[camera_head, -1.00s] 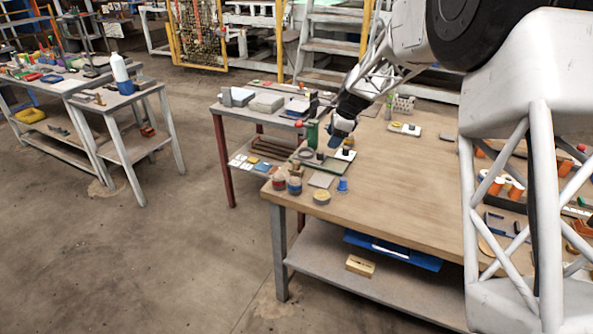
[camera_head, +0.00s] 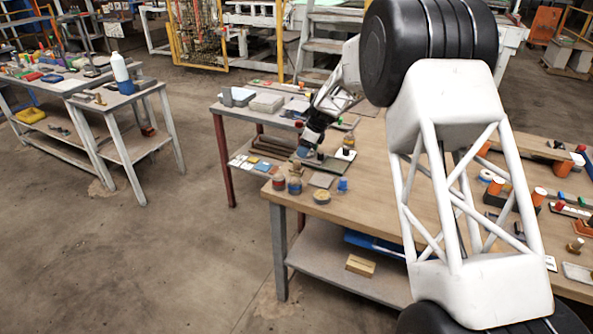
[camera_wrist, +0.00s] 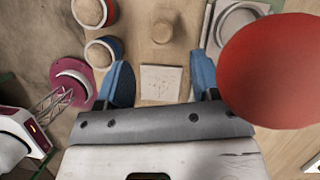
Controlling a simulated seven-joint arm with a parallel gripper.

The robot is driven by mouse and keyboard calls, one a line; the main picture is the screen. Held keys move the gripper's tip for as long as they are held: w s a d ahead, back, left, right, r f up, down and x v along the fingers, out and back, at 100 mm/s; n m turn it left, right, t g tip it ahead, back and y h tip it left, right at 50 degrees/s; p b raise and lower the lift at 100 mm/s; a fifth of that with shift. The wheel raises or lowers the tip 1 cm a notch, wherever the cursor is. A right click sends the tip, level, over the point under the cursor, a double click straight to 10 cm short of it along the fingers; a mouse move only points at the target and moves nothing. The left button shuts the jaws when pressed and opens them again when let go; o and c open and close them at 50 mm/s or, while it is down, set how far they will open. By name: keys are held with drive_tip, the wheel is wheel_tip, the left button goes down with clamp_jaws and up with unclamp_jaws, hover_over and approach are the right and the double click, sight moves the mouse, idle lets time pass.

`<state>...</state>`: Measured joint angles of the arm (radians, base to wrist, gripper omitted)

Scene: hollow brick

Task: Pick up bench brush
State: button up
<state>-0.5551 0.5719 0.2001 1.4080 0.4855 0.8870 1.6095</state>
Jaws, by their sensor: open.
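I cannot clearly make out a bench brush in either view. My gripper (camera_head: 304,153) is over the near-left end of the wooden bench (camera_head: 385,185), among small items. In the wrist view, the two blue fingertips (camera_wrist: 162,80) are apart with nothing held between them. A pale square tile (camera_wrist: 160,84) shows in the gap, below the fingers. A round wooden item (camera_wrist: 163,27) lies beyond it. A large red ball-like thing (camera_wrist: 270,70) is close to the camera and hides the area at the right.
Two tan-topped pots (camera_wrist: 103,52) stand close to the left finger, with a pink round item (camera_wrist: 73,78) beside them. In the head view, a blue cone (camera_head: 342,185) and a yellowish tin (camera_head: 321,197) are near the bench edge. A grey side table (camera_head: 240,111) stands behind.

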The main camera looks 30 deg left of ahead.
sight(297, 161)
drive_tip(key=shift+x, duration=1.3)
drive_tip(key=shift+x, duration=2.55)
drive_tip(key=shift+w+d, duration=0.1)
drive_tip(key=shift+w, duration=0.05)
drive_tip(key=c, duration=1)
drive_tip(key=shift+r, duration=0.1)
